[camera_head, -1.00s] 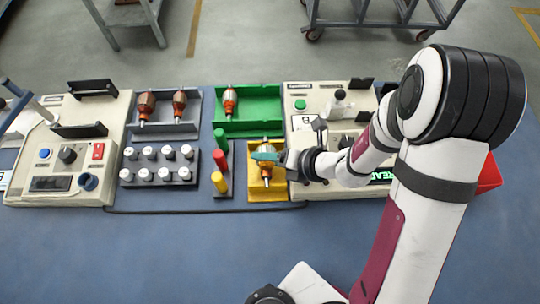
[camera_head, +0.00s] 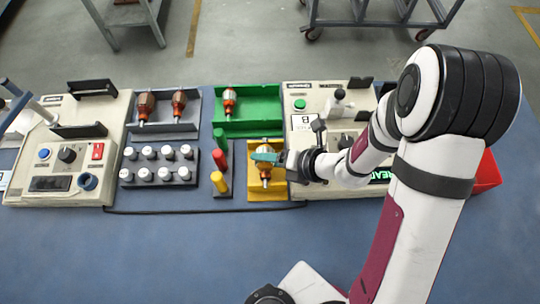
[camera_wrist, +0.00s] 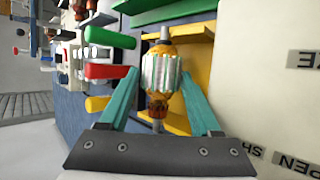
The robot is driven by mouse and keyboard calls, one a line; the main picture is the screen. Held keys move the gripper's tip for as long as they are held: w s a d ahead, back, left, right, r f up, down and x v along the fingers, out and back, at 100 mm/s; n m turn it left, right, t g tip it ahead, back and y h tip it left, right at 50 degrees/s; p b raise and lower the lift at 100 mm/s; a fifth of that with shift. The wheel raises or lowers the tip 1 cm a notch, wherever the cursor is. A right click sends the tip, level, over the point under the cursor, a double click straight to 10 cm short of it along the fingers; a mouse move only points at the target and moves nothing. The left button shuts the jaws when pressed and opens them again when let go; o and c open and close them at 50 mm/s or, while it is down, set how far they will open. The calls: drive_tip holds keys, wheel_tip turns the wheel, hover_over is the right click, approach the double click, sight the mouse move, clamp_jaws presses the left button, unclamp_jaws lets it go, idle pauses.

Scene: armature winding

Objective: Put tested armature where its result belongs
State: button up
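An armature (camera_head: 265,173) with a pale laminated core and orange-copper windings stands at the yellow holder (camera_head: 284,188) in the middle of the bench. In the wrist view, the armature (camera_wrist: 161,74) lies between the two teal fingers of my gripper (camera_wrist: 158,72), with the yellow holder (camera_wrist: 196,55) behind it. My gripper (camera_head: 264,157) reaches in from the right, and its teal finger covers part of the armature. The fingertips are close to both sides of the core; whether they press on it is unclear. Whether the armature rests in the holder or is slightly raised is also unclear.
A green tray (camera_head: 262,122) behind holds one armature (camera_head: 229,101). A grey tray (camera_head: 163,127) left of it holds two. Red and yellow posts (camera_head: 218,182) stand close left of the yellow holder. A tester (camera_head: 300,90) is at right, with a red bin (camera_head: 488,175) beyond.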

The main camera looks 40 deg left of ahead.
drive_tip(key=shift+o, duration=0.3)
drive_tip(key=shift+d, duration=0.15)
drive_tip(key=v, duration=1.5)
drive_tip(key=shift+r, duration=0.3)
drive_tip(key=s+d+r+n+t+h, duration=0.1)
drive_tip(key=s+d+r+n+h, duration=0.2)
drive_tip(key=d+n, duration=0.5)
drive_tip(key=s+d+r+n+t+h, duration=0.1)
drive_tip(key=s+d+r+n+h, duration=0.3)
drive_tip(key=d+n, duration=0.4)
drive_tip(key=s+n, duration=0.1)
drive_tip(key=n, duration=0.6)
drive_tip(key=shift+s+d+r+h, duration=0.15)
drive_tip(key=shift+s+d+h, duration=0.15)
drive_tip(key=shift+s, duration=0.1)
